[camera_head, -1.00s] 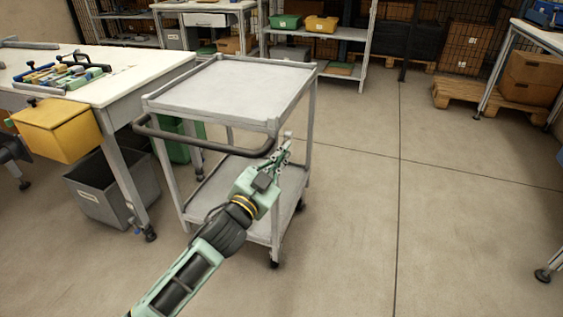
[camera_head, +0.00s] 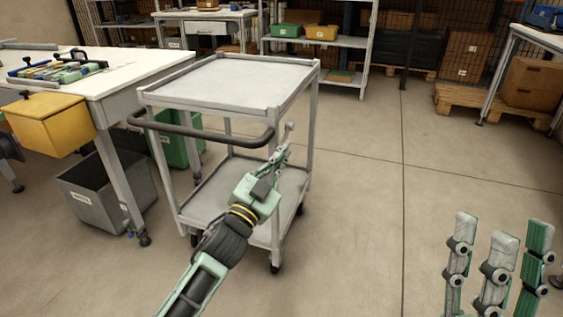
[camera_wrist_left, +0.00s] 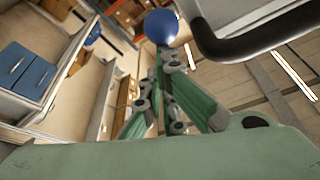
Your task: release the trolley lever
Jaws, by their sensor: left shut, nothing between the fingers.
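The grey trolley (camera_head: 225,82) stands in the middle of the head view, with a dark push handle (camera_head: 200,137) along its near side. The handle also shows as a thick black bar in the left wrist view (camera_wrist_left: 270,37). A small grey lever-like piece (camera_head: 289,127) sticks up by the handle's right end. In the left wrist view a round blue knob (camera_wrist_left: 160,27) is just beyond the fingertips; I cannot tell whether they touch. My left gripper (camera_head: 283,152) is shut and empty, just below the lever-like piece. My right gripper (camera_head: 504,238) is open and empty at lower right.
A white workbench (camera_head: 130,80) with a yellow bin (camera_head: 52,122) stands left of the trolley, with a grey bin (camera_head: 105,195) beneath. Shelves (camera_head: 345,45) and a pallet (camera_head: 480,104) are behind. The floor (camera_head: 360,220) right of the trolley is clear.

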